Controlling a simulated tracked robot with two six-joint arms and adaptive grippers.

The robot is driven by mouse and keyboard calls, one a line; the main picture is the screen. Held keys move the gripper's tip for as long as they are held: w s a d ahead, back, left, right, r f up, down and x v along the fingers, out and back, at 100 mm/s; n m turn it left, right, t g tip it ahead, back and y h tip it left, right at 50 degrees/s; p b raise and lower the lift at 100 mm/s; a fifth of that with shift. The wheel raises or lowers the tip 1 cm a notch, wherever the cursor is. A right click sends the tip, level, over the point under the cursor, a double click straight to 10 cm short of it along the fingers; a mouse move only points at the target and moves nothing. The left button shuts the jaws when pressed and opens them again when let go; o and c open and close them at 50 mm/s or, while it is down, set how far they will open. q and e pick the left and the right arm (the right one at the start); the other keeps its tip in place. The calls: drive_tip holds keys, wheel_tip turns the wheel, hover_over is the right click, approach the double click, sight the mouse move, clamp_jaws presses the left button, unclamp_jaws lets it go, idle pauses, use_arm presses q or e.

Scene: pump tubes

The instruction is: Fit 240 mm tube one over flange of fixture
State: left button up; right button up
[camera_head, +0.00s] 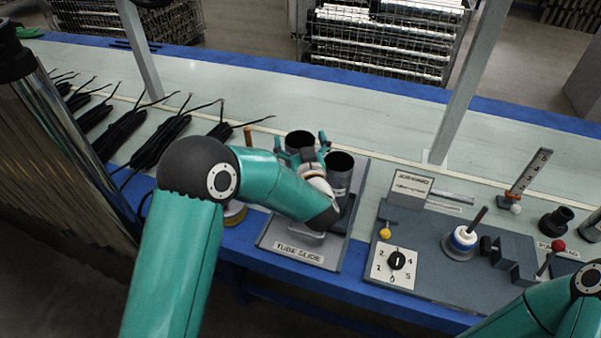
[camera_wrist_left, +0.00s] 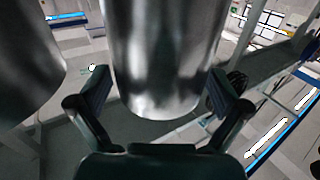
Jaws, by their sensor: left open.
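Two metal tubes with dark open tops stand upright on the grey tray labelled "TUBE SLIDE" (camera_head: 275,238). The rear tube (camera_head: 299,139) is between the fingers of my left gripper (camera_head: 303,148); the other tube (camera_head: 341,172) stands to its right. In the left wrist view, a shiny tube (camera_wrist_left: 165,60) fills the space between the spread fingers, and a second tube (camera_wrist_left: 25,60) is at the left. My left gripper is open; contact cannot be told. A grey fixture plate (camera_head: 425,262) to the right carries a round white and blue part (camera_head: 461,240), possibly the flange. My right gripper is out of view.
The plate also bears a numbered dial (camera_head: 396,261) and a yellow knob (camera_head: 385,233). A black round part (camera_head: 556,221) and red knob (camera_head: 558,246) stand farther right. Black bundles (camera_head: 160,138) lie at the left. A grey post (camera_head: 465,95) rises behind. The back of the table is clear.

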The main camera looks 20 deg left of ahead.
use_arm(q)
drive_tip(key=shift+r, duration=0.1)
drive_tip(key=c, duration=1.7)
drive_tip(key=shift+r, duration=0.15)
drive_tip(key=shift+c, duration=0.2)
wheel_tip(320, 180, up, 20)
drive_tip(key=p, duration=0.1)
drive_tip(key=shift+p, duration=0.35)
drive_tip(key=shift+f, duration=0.2)
